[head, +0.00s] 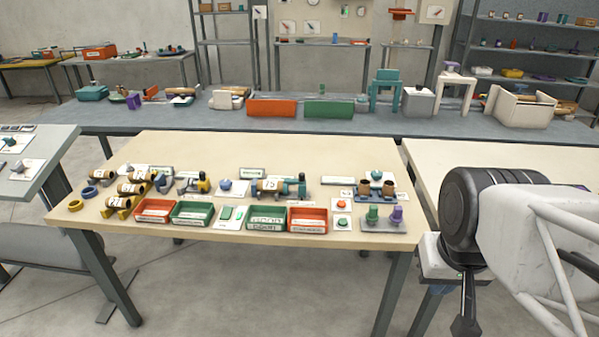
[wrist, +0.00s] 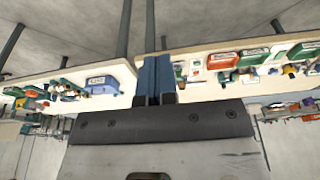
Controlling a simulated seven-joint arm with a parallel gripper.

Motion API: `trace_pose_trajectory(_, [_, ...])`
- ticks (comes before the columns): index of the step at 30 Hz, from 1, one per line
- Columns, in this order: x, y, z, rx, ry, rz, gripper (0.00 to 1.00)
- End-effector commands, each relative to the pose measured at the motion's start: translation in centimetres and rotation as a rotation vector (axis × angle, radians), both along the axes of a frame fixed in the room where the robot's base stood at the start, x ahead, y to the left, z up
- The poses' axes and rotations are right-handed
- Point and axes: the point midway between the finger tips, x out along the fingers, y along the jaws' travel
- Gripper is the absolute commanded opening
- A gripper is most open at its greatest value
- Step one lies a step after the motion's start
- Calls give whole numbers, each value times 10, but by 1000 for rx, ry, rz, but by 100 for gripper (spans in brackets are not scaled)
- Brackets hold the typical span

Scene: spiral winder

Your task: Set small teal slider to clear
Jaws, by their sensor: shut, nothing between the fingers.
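I cannot pick out the small teal slider for certain. A white plate (head: 231,218) with two small green pieces (head: 226,212) lies between the green bins at the front of the cream table. A teal knob (head: 376,175) stands on a white plate at the table's right end. Any slider marks are too small to read. My gripper (wrist: 154,70) shows in the wrist view with its blue fingers together and empty. It is apart from the table things. In the head view my arm is at the right, well away from the small plates.
The cream table (head: 170,142) carries red bins (head: 308,220), green bins (head: 192,213), brown-and-yellow rollers (head: 118,205) and a stand with green and purple pieces (head: 383,224). A second cream table (head: 425,155) is at the right. The cream table's back strip is clear.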

Motion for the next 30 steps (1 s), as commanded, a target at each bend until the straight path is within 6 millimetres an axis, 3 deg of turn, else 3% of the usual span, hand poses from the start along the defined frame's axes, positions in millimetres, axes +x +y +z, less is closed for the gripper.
trace_pose_trajectory(5, [0, 0, 0, 0, 0, 0, 0])
trace_pose_trajectory(15, [13, 2, 6, 0, 5, 7, 50])
trace_pose_trajectory(20, [37, 6, 14, 0, 15, 20, 50])
trace_pose_trajectory(30, [109, 19, 34, -2, 42, 59, 50])
